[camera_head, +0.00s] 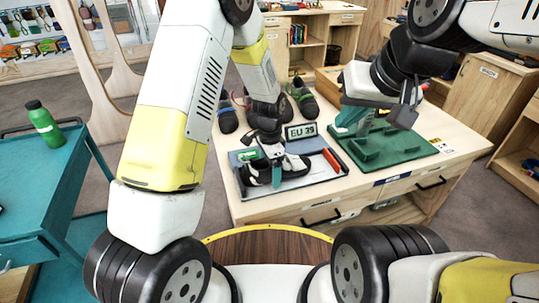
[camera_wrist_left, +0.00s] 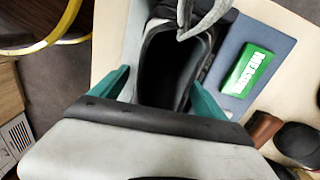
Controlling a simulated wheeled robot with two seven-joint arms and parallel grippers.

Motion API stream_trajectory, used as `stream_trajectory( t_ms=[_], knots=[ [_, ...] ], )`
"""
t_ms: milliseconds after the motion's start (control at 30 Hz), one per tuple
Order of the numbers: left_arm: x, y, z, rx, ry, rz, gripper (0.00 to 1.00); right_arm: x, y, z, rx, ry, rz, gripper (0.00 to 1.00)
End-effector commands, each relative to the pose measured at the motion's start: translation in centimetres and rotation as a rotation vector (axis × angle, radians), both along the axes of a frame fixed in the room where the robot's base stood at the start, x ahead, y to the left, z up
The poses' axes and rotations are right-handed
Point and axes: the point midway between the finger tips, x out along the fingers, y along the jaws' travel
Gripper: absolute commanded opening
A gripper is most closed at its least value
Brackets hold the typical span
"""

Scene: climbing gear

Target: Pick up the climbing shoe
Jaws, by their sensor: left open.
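A black climbing shoe (camera_head: 257,177) lies on a grey tray (camera_head: 300,180) at the table's front left. My left gripper (camera_head: 264,168) is right over it, pointing down, and hides part of it. In the left wrist view, the shoe's dark opening (camera_wrist_left: 160,72) and grey pull loop lie between my spread teal fingers (camera_wrist_left: 160,92). The fingers stand on either side of the shoe; I cannot tell whether they touch it. My right gripper (camera_head: 350,122) hangs over a green mat (camera_head: 405,148) on the right; its finger gap is unclear.
An EU 39 sign (camera_head: 301,131) stands behind the tray. A red and black tool (camera_head: 332,161) lies at the tray's right edge. Other dark shoes (camera_head: 303,98) stand further back. A green box (camera_wrist_left: 248,71) lies beside the shoe. A teal cart (camera_head: 45,190) with a green bottle (camera_head: 43,124) is left.

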Motion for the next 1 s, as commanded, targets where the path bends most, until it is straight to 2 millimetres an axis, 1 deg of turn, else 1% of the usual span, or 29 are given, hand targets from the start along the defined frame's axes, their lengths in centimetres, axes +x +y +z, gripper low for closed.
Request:
stream_trajectory(
  t_ms=[33,167,200,267,300,367,400,433,667,767,867,1000],
  knots=[
    [0.0,0.0,0.0,0.0,0.0,0.0,0.84,0.0,0.0,0.0,0.0,0.0,0.0,0.0],
    [0.0,0.0,0.0,0.0,0.0,0.0,0.59,0.0,0.0,0.0,0.0,0.0,0.0,0.0],
    [0.0,0.0,0.0,0.0,0.0,0.0,0.51,0.0,0.0,0.0,0.0,0.0,0.0,0.0],
    [0.0,0.0,0.0,0.0,0.0,0.0,0.39,0.0,0.0,0.0,0.0,0.0,0.0,0.0],
    [0.0,0.0,0.0,0.0,0.0,0.0,0.32,0.0,0.0,0.0,0.0,0.0,0.0,0.0],
    [0.0,0.0,0.0,0.0,0.0,0.0,0.2,0.0,0.0,0.0,0.0,0.0,0.0,0.0],
    [0.0,0.0,0.0,0.0,0.0,0.0,0.12,0.0,0.0,0.0,0.0,0.0,0.0,0.0],
    [0.0,0.0,0.1,-0.001,-0.001,0.0,0.09,0.0,0.0,0.0,0.0,0.0,0.0,0.0],
    [0.0,0.0,0.1,-0.001,-0.001,0.0,0.09,0.0,0.0,0.0,0.0,0.0,0.0,0.0],
    [0.1,0.0,0.5,-0.001,-0.002,0.0,0.09,0.0,0.0,0.0,0.0,0.0,0.0,0.0],
    [0.1,-0.1,1.3,-0.003,-0.004,0.0,0.09,0.0,0.0,0.0,0.0,0.0,0.0,0.0],
    [0.1,0.0,3.3,-0.002,-0.005,0.0,0.09,0.0,0.0,0.0,0.0,0.0,0.0,0.0]
  ],
)
